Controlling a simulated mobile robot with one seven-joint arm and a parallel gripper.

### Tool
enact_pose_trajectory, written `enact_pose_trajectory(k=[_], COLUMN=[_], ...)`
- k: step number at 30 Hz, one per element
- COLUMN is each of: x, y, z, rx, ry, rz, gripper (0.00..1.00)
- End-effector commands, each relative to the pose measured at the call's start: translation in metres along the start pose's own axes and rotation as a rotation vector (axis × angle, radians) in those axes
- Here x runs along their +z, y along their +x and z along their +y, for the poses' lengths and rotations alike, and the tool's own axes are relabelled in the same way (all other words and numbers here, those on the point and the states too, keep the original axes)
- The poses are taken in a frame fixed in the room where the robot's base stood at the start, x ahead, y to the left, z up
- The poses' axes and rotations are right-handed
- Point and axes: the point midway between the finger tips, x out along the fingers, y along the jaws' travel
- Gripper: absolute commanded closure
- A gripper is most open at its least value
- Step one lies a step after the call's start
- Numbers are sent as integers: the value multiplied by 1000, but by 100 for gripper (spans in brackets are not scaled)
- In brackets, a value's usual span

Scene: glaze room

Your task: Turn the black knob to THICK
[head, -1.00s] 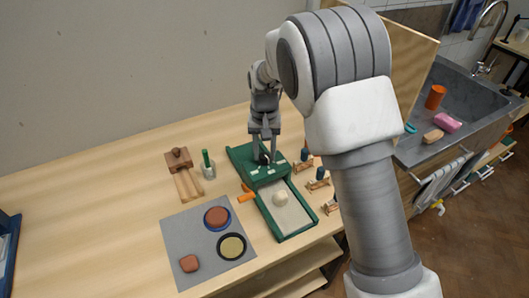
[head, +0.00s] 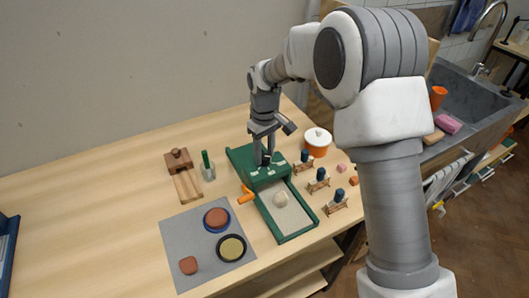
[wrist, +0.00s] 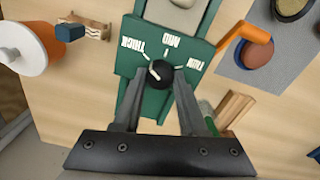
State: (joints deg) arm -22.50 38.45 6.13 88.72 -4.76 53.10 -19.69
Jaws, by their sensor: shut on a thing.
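The black knob (wrist: 160,73) sits on the green slab roller-like box (wrist: 150,100), with THICK, MID and THIN lettered around it in the wrist view. A small pale line by the knob's upper left lies toward THICK; whether it is the knob's pointer or a tick on the box is hard to tell. My gripper (wrist: 161,84) has one finger on each side of the knob and is shut on it. In the head view my gripper (head: 264,158) reaches down onto the green box (head: 246,157), and its fingers mostly hide the knob.
A green-edged tray (head: 291,224) with a pale lump extends in front of the box, an orange handle (head: 246,195) beside it. A white-lidded orange pot (head: 317,142) and several small wooden stands are close on the right. A grey mat (head: 183,235) lies left.

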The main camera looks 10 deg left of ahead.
Motion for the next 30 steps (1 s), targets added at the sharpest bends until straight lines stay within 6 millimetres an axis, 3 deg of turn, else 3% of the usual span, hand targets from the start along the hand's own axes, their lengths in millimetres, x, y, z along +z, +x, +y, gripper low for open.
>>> enact_pose_trajectory(k=[18,19,21,24,30], x=[-1,-1,-1,0,0], y=[-1,-1,-1,0,0], z=[0,0,0,0,0], rx=[1,1,1,1,0], ry=[-39,-39,-38,-38,-38], rz=[2,2,2,2,1], gripper=[100,53,41,29,29])
